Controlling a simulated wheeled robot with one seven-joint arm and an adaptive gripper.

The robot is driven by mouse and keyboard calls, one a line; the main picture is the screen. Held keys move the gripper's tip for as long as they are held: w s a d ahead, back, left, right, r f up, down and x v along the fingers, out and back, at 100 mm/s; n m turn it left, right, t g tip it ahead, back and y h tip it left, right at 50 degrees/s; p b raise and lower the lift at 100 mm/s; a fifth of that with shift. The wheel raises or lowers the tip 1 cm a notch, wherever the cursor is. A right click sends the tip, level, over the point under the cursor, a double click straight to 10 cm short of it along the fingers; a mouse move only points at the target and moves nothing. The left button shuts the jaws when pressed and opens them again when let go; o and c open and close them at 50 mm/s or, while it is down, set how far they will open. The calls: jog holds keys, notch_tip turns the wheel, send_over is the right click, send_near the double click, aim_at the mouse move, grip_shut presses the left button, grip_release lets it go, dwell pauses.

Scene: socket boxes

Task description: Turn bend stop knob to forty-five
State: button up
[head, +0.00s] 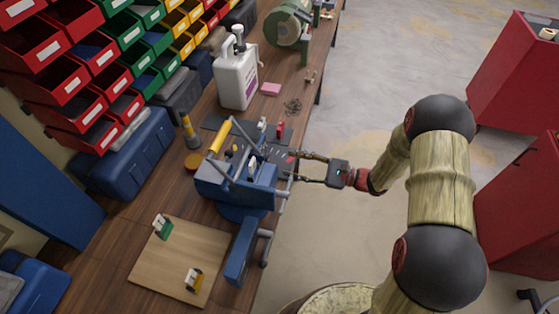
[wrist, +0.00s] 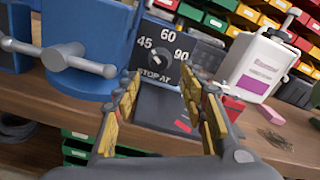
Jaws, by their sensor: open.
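The bend stop knob (wrist: 163,52) is a small dark knob on a black dial plate (wrist: 150,74) marked 45, 60, 90 and "STOP AT". Which mark it points to is not clear. The plate is on the blue bending machine (head: 238,192), whose blue body (wrist: 85,40) also shows at the left in the wrist view. In the head view the dial is hidden. My gripper (head: 298,167) is open and empty at the machine's right side. In the wrist view its fingertips (wrist: 161,76) are apart, in front of and slightly below the knob, with the knob between them in the picture.
Grey bars and a T-handle (wrist: 65,57) stick out close to my gripper's left. A white jug (head: 237,80), a pink block (head: 271,89) and a wire coil (head: 292,106) are farther back. A wooden board (head: 175,262) lies on the near bench. Open floor is to the right.

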jog(key=shift+v, duration=2.25)
